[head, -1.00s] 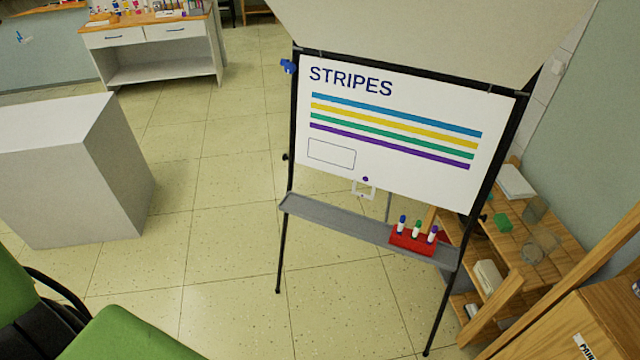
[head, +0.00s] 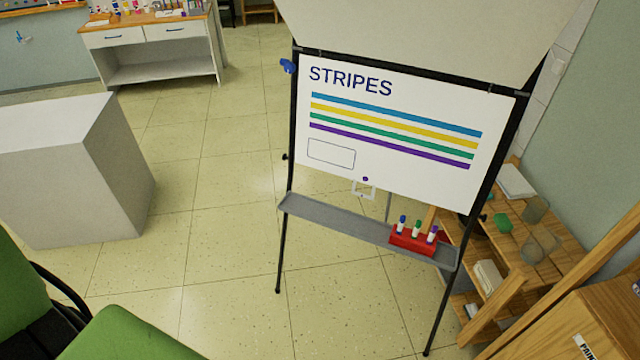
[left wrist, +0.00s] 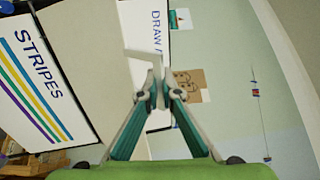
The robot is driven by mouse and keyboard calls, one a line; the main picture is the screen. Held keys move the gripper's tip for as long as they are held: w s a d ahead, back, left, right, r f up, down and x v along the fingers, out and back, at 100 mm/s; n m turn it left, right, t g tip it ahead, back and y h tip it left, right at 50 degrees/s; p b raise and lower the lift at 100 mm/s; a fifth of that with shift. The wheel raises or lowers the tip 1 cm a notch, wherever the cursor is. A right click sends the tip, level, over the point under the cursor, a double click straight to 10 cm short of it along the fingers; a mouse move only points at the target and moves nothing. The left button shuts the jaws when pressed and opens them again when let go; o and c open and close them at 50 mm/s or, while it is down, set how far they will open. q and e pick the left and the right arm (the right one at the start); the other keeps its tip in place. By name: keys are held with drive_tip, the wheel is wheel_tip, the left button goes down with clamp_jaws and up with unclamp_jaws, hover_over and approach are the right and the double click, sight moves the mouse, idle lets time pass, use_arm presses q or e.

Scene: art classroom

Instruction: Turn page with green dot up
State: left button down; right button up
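The flip chart page (head: 390,145) with the word STRIPES and colored stripes hangs on a black easel. A purple dot (head: 365,179) is at its bottom edge, with a pale square tab (head: 363,190) below. A blank pale sheet (head: 420,30) rises from the easel's top bar and runs out of the head view. My left gripper (left wrist: 158,88) shows in the left wrist view, its teal fingers closed together on a pale tab (left wrist: 140,55) at the raised sheet's far edge. The green dot is not visible. My right gripper is out of view.
The easel's grey tray (head: 340,213) holds a red marker holder (head: 412,240). A wooden shelf (head: 530,275) stands close at right. A grey block (head: 120,170) and a green chair (head: 125,335) are at left. Tiled floor (head: 220,240) between is clear.

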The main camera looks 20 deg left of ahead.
use_arm(q)
drive_tip(key=w+r, duration=0.5)
drive_tip(key=w, duration=0.3)
idle(0.4)
drive_tip(key=shift+s+d+r, duration=0.1)
drive_tip(key=shift+s+r, duration=0.05)
